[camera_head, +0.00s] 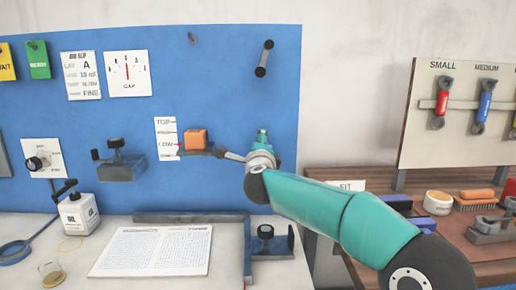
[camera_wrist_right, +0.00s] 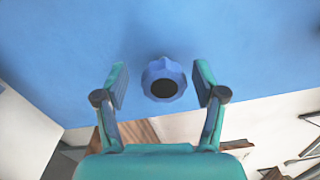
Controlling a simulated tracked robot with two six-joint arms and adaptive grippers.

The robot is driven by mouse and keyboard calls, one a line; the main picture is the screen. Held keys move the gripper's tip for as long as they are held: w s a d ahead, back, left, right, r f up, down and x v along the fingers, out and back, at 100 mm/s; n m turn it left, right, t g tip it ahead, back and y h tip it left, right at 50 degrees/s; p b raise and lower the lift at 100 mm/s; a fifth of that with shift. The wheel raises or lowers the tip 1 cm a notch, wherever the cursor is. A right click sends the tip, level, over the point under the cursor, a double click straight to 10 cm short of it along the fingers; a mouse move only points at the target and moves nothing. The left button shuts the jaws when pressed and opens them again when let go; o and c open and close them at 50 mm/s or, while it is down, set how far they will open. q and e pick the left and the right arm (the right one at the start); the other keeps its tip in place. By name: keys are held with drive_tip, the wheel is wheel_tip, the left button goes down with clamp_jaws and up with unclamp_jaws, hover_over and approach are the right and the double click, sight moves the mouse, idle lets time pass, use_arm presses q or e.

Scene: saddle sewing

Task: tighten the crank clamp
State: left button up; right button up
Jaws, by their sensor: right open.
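My right arm comes in from the right in the head view, and its gripper (camera_head: 262,145) is near the blue board, largely hidden by the wrist. In the right wrist view the gripper (camera_wrist_right: 161,90) is open, its two fingers apart. A blue faceted knob with a dark centre (camera_wrist_right: 163,80) shows between the fingers, with a gap on each side. A dark crank-like fixture (camera_head: 120,163) is on the board at left, apart from my gripper. A small clamp with a black knob (camera_head: 266,235) stands on the bench below my arm. I cannot tell which is the crank clamp. My left gripper is not in view.
An orange block (camera_head: 195,138) on a dark lever is beside a scale card (camera_head: 166,135), left of my wrist. A black double-ended handle (camera_head: 264,58) is above. An open booklet (camera_head: 150,250) and a white oil bottle (camera_head: 79,213) are on the bench. A tool rack (camera_head: 460,140) is at right.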

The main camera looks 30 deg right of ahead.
drive_tip(key=shift+s+r, duration=0.1)
drive_tip(key=v, duration=1.2)
drive_tip(key=shift+d, duration=0.1)
